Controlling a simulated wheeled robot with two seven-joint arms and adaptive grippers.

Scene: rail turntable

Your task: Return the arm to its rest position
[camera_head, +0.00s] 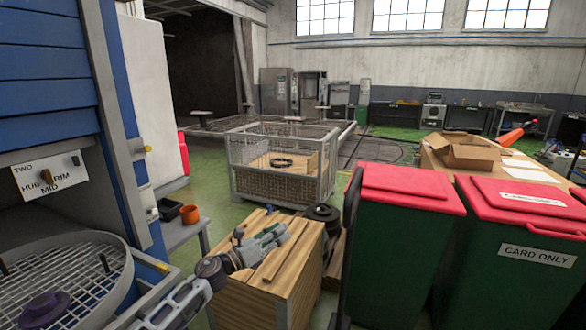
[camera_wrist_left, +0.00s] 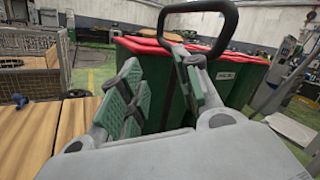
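My left gripper (camera_head: 277,236) reaches in from the lower left in the head view, above a light wooden crate (camera_head: 262,295). In the left wrist view its two green-padded fingers (camera_wrist_left: 160,85) stand apart with nothing between them. I cannot tell from the head view how high it is above the crate top. My right arm and gripper are in neither view.
Green bins with red lids (camera_head: 408,185) stand right of the crate. A black handle loop (camera_wrist_left: 233,25) rises close beyond the fingers in the wrist view. A blue machine with a round mesh basket (camera_head: 60,285) is at left. A wire cage (camera_head: 275,185) stands behind.

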